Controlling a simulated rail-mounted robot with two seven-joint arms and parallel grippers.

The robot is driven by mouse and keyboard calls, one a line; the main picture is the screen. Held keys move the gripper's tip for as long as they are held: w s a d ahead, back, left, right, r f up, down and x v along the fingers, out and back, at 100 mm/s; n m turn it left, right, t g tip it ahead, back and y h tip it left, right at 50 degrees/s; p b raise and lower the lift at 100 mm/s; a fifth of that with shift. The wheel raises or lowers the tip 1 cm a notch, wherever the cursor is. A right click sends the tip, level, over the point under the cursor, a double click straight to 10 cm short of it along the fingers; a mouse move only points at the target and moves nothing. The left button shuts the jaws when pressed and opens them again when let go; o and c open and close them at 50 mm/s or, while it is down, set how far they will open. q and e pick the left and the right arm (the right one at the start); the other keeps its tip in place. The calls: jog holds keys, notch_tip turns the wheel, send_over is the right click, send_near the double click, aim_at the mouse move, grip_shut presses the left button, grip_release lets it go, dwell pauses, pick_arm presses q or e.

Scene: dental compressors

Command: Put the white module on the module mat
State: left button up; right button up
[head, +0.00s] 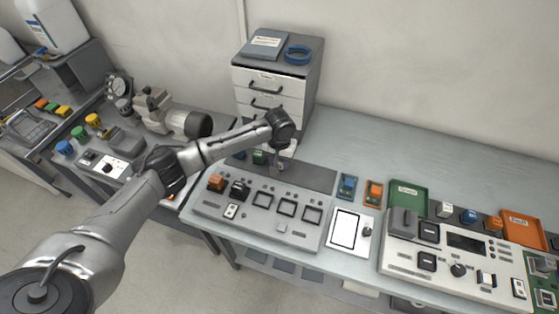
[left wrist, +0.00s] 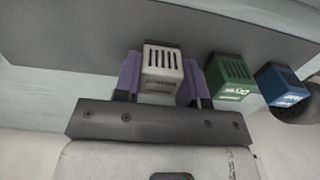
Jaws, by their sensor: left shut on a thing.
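The white module (left wrist: 162,72), a small block with dark slots on top, sits between the purple fingers of my left gripper (left wrist: 160,84) in the left wrist view. The gripper is shut on it. In the head view my left gripper (head: 280,164) is over the dark grey module mat (head: 313,179), behind the panel with square frames; its wrist hides much of the module. The mat also shows in the left wrist view (left wrist: 85,38). I cannot tell whether the module touches the mat. My right gripper is not in view.
A green module (left wrist: 231,82) and a blue module (left wrist: 281,84) stand close to the right of the held one in the left wrist view. A drawer cabinet (head: 272,88) stands behind the gripper. The mat's right part and the bench (head: 365,145) behind are clear.

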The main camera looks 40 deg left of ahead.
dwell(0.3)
pick_arm(q)
jog(key=o, duration=0.9)
jog(key=shift+f, duration=0.1)
notch_tip(320, 180, up, 11)
jog(key=shift+f+p, duration=0.1)
jog(key=shift+p, duration=1)
jog(key=shift+r, duration=0.8)
